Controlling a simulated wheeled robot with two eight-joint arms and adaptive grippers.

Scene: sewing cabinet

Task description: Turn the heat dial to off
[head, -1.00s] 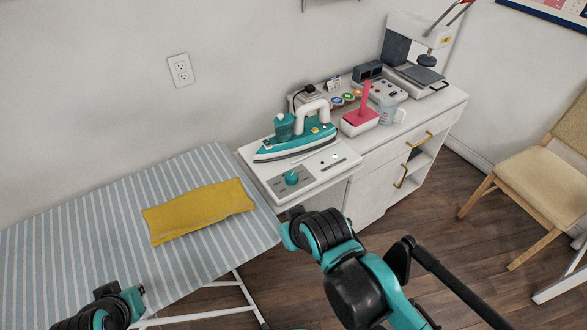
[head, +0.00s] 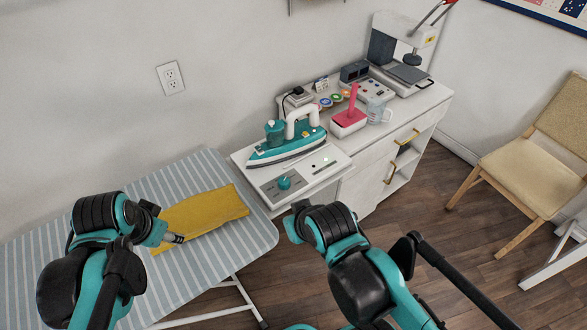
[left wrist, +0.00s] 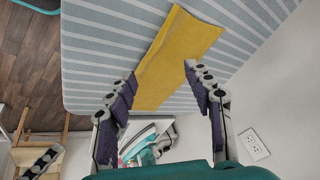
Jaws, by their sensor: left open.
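The teal heat dial (head: 284,183) sits on the grey front panel of the white iron station (head: 330,168), at the cabinet's near left end. The teal and white iron (head: 290,142) rests on that station, behind the dial. My left gripper (head: 178,238) is over the ironing board by the yellow cloth, left of the dial and apart from it. In the left wrist view its fingers (left wrist: 160,76) are open and empty, with the cloth beyond them. The iron (left wrist: 145,140) shows partly between the fingers there. My right gripper (head: 297,208) is just in front of the station; its jaws are not clear.
The striped ironing board (head: 120,190) carries the yellow cloth (head: 207,212). A chair (head: 530,170) stands at right.

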